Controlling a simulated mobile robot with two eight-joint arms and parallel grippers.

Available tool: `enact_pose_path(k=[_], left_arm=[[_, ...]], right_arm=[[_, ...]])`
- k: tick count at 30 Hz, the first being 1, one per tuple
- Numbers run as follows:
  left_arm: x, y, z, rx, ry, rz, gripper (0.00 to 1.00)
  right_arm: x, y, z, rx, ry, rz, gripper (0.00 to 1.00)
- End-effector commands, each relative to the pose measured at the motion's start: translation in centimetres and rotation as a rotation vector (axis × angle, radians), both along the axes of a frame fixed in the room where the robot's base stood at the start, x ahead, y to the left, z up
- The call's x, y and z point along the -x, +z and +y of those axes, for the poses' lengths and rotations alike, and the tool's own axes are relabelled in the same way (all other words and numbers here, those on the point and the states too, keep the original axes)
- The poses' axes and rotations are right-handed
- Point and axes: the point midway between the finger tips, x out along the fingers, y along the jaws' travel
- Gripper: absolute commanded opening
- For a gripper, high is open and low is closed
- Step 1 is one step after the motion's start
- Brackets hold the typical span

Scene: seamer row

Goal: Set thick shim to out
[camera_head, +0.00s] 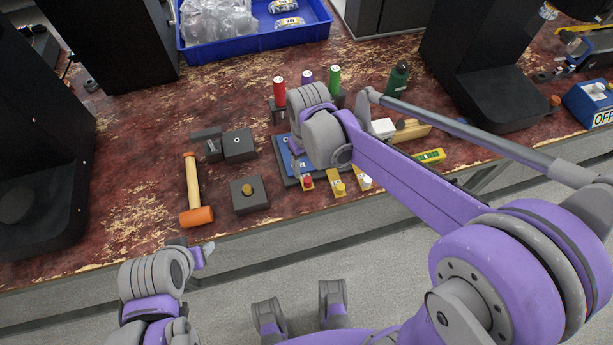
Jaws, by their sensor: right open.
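Several small yellow tabs with knobs line the front of a dark fixture with a blue plate (288,160). One has a red knob (307,182), one a yellow knob (340,188), and one a pale knob (365,182). They look like shims, but I cannot tell which is the thick one. My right gripper (296,167) is open, pointing down over the fixture just behind the red-knobbed tab; contact is unclear. My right wrist and forearm hide much of the fixture. My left gripper (206,254) is at the table's front edge, away from the fixture; its jaws are unclear.
An orange-headed mallet (196,215) and dark blocks, one with a brass knob (247,190), lie left of the fixture. Red (279,92), purple and green cylinders stand behind it. A blue tray (255,42) is at the back. The left tabletop is partly clear.

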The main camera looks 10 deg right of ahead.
Motion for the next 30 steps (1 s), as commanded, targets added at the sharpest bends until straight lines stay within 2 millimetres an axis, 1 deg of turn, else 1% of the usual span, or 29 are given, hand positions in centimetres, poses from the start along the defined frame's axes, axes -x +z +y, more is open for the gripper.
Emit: enact_pose_path(k=[1, 3, 6, 9, 13, 21, 22, 23, 24, 26, 30], left_arm=[[0.0, -0.3, 0.0, 0.0, 0.0, 0.001, 0.62], [0.1, -0.4, 0.0, 0.0, 0.0, 0.001, 0.62], [0.1, -0.7, 0.0, 0.0, 0.0, 0.002, 0.62], [0.1, -0.8, 0.0, 0.0, 0.0, 0.003, 0.62], [0.1, -0.9, 0.0, 0.0, 0.0, 0.003, 0.62], [0.1, -0.9, 0.0, 0.0, 0.0, 0.003, 0.62], [0.1, -0.9, 0.0, 0.0, 0.0, 0.003, 0.62], [0.1, -0.9, 0.0, 0.0, 0.0, 0.003, 0.62], [0.1, -0.9, 0.0, 0.0, 0.0, 0.003, 0.62], [0.1, -0.9, 0.0, 0.0, 0.0, 0.003, 0.62], [0.1, -0.9, 0.0, 0.0, 0.0, 0.003, 0.62]], right_arm=[[0.0, -1.2, 0.0, 0.0, 0.0, 0.0, 0.59], [0.0, -2.5, 0.0, 0.0, -0.001, 0.0, 0.59], [0.0, -4.0, 0.0, 0.0, -0.001, -0.001, 0.59], [0.0, -5.1, 0.0, 0.0, -0.001, -0.001, 0.59], [0.0, -5.9, 0.0, 0.0, -0.001, -0.001, 0.59], [0.0, -6.0, 0.0, 0.0, -0.001, -0.001, 0.59], [0.0, -6.0, 0.0, 0.0, -0.001, -0.001, 0.58], [0.0, -6.0, 0.0, 0.0, -0.001, -0.001, 0.52], [0.0, -6.0, 0.0, 0.0, -0.001, -0.001, 0.45], [0.0, -6.0, 0.0, 0.0, -0.001, -0.001, 0.34], [0.0, -6.0, 0.0, 0.0, -0.001, -0.001, 0.09]])
